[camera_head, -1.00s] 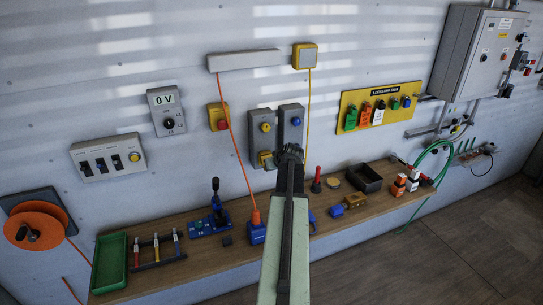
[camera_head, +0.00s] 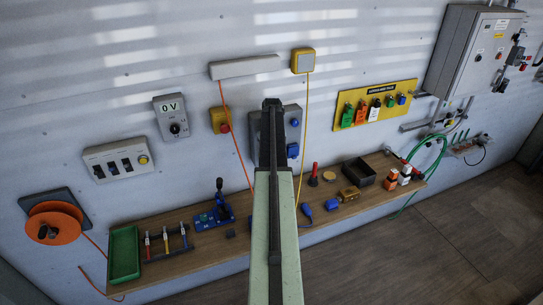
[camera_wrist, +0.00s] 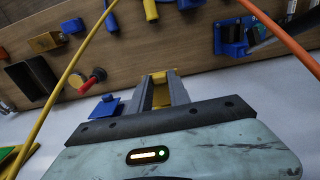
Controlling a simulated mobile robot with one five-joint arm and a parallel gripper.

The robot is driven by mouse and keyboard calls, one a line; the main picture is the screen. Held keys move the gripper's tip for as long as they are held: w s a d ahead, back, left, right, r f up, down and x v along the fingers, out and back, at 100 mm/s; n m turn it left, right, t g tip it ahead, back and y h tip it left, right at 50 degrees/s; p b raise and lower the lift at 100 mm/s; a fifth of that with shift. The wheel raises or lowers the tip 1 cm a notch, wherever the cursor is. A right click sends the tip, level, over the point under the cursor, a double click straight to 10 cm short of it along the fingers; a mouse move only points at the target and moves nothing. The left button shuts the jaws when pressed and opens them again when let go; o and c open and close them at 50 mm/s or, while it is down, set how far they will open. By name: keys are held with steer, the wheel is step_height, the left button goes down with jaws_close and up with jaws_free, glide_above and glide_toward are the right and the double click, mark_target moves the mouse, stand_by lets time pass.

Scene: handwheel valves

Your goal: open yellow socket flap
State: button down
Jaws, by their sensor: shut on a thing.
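The yellow socket is hidden behind my arm in the head view; only the edge of its grey panel (camera_head: 252,130) shows. In the wrist view the yellow socket flap (camera_wrist: 160,88) lies between the two fingers of my gripper (camera_wrist: 161,92), which is shut on it. How far the flap is tilted I cannot tell. In the head view the end of my arm covers the panel, and the fingers cannot be made out. The blue socket (camera_head: 292,150) is on the panel to the right, and its blue flap also shows in the wrist view (camera_wrist: 105,107).
A wooden bench (camera_head: 190,250) runs below, with a green tray (camera_head: 124,254), a blue lever device (camera_head: 216,210) and a dark box (camera_head: 358,172). An orange cord (camera_head: 236,140) and a yellow cord (camera_head: 304,130) hang on either side of the panels.

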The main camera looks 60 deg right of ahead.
steer(key=shift+w+r+g, duration=0.2)
steer(key=shift+g, duration=0.2)
steer(key=c, duration=1.2)
jaws_free()
steer(key=shift+c, duration=0.2)
steer(key=shift+r, duration=0.1)
step_height(320, 180, up, 5)
steer(key=p, duration=0.5)
steer(key=shift+f, duration=0.2)
steer(key=s+a, duration=0.9)
steer(key=a, duration=0.4)
steer(key=shift+s, duration=0.15)
steer(key=shift+r, duration=0.1)
steer(key=shift+c, duration=0.3)
